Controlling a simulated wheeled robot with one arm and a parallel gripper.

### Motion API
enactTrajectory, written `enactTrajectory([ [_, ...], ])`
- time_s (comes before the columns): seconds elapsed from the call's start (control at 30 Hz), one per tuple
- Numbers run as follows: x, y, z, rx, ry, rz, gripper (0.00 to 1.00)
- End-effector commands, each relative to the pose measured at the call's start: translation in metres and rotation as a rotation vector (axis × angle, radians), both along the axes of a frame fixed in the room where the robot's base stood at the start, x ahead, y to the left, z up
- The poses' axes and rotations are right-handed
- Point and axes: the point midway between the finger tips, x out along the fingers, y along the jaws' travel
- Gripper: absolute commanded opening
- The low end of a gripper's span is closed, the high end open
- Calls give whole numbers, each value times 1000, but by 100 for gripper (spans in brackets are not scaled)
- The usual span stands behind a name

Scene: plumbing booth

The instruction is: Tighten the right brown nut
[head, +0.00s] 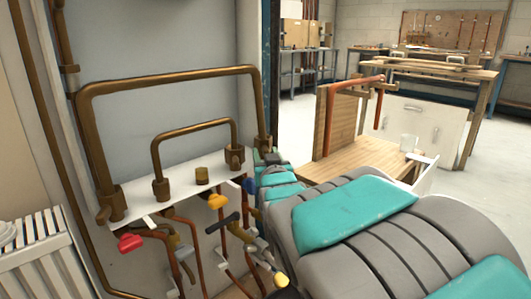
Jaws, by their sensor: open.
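A large brown pipe arch (170,78) stands over a smaller brown arch (192,129) on a white shelf (140,208). Brown nuts sit at the feet of both arches. The small arch's right nut (235,158) and the large arch's right nut (264,138) are close together at the shelf's right end. The left nuts (112,203) are farther off. My gripper (266,158) is at that right end, beside the right nuts. It is open, small in view and partly hidden by my arm; I cannot tell whether it touches a nut.
A short brass cap (202,175) stands between the small arch's feet. Red (130,242) and yellow (217,201) valve handles and copper pipes hang below the shelf. A white radiator (40,255) is at lower left. A wooden bench (355,160) stands behind my arm.

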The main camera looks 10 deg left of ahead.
Motion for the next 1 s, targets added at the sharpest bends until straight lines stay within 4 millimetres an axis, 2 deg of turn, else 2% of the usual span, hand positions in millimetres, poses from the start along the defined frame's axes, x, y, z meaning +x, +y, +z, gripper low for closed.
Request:
enactTrajectory([
  [0.3, -45, -13, -1, -1, 4, 0, 49],
  [0.4, -54, -17, -4, -3, 7, -2, 49],
  [0.83, -58, -21, -7, -5, 18, -7, 49],
  [0.93, -59, -32, -19, -18, 76, -24, 49],
  [1.0, -63, -48, -34, -34, 150, -45, 49],
])
